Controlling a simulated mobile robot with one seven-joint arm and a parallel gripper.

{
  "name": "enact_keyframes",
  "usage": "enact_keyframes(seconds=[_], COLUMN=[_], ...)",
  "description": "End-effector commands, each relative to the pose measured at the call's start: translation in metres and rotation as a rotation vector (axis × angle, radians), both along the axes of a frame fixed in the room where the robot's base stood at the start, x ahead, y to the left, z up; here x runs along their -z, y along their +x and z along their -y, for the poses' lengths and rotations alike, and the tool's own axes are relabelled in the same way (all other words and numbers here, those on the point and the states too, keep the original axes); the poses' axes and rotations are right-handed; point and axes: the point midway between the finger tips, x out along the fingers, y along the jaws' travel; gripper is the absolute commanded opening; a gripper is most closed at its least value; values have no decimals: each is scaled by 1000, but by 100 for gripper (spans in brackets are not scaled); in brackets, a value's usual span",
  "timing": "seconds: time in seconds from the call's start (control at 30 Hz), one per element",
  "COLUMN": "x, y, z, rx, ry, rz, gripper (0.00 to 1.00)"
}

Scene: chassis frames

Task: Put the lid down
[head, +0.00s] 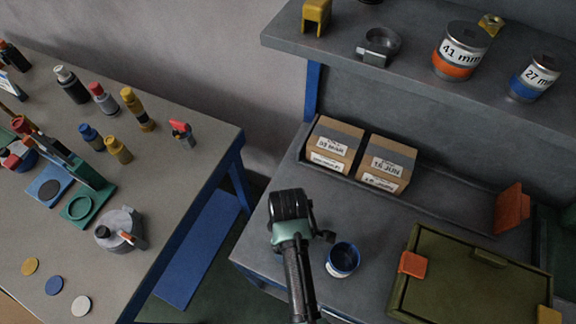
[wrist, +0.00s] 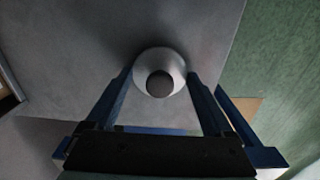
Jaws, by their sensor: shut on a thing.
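My gripper (wrist: 161,80) shows in the wrist view with a blue finger on each side of a pale grey round piece (wrist: 160,54), which has a dark round knob in its middle. I take this piece to be the lid. The fingers are shut on it. A grey surface lies behind it; whether the lid touches that surface cannot be told. In the head view my dark arm reaches over the grey workbench (head: 262,245), and its end hides the fingers and the lid.
An open blue-banded can (head: 342,259) stands right of my arm. An olive case (head: 470,285) lies at lower right, and two cardboard boxes (head: 358,160) stand behind. A shelf (head: 415,72) with cans hangs above. A left table (head: 185,205) holds bottles and a grey pot (head: 121,226).

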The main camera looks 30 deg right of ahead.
Motion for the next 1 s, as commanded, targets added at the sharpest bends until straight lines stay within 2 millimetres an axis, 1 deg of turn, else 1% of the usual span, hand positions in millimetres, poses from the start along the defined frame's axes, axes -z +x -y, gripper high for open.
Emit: enact_keyframes(seconds=[0.2, 0.23, 0.3, 0.53, 0.67, 0.77, 1.0], x=[3, 3, 2, 1, -7, -23, -75], y=[0, 0, 0, 0, 1, 1, 2], z=[0, 0, 0, 0, 0, 0, 1], rx=[0, 0, 0, 0, 0, 0, 0], ry=[0, 1, 0, 0, -1, -1, -2], rz=[0, -1, 0, 0, 2, 3, 5], gripper=[30, 88, 100, 100, 100, 100, 100])
